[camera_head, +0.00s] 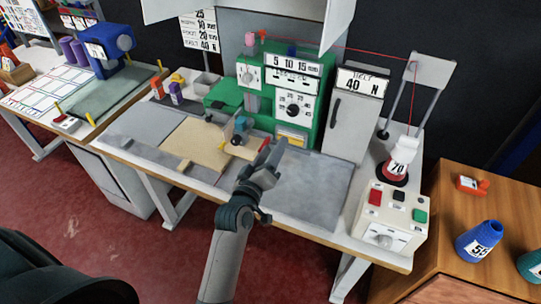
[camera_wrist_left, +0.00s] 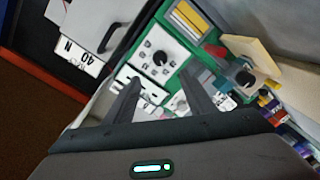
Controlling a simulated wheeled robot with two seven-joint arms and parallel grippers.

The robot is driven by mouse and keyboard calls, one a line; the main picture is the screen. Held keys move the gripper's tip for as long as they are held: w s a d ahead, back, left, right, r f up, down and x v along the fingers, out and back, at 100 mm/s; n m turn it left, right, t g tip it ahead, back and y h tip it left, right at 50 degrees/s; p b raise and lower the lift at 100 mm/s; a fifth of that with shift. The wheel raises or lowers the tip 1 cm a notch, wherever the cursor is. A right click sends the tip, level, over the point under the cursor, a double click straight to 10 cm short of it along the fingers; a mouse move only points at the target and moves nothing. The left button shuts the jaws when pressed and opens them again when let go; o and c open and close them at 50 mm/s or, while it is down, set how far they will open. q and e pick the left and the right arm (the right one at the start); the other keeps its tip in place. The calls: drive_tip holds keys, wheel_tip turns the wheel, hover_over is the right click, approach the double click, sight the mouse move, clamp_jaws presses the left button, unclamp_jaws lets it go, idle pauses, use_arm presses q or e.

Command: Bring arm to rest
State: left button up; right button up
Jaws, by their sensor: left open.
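My left gripper (camera_head: 269,155) is in front of the green sewing machine (camera_head: 309,105), above the front of the workbench. Its two dark fingers (camera_wrist_left: 160,100) stand apart with nothing between them in the left wrist view. The machine's dial panel (camera_wrist_left: 157,60) shows beyond the fingers in that view. A beige rug piece (camera_head: 205,145) lies flat on the bench to the left of the gripper. My left arm reaches up from the bottom of the head view. My right gripper is not in view.
A control box (camera_head: 390,217) with red, black and green buttons stands at the bench's right front. A spool marked 70 (camera_head: 398,167) stands behind it. A grey cabinet marked 40 N (camera_head: 352,115) is at the back. A wooden cabinet (camera_head: 455,200) with cones is at right.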

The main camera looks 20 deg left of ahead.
use_arm(q)
drive_tip(key=shift+s, duration=0.7)
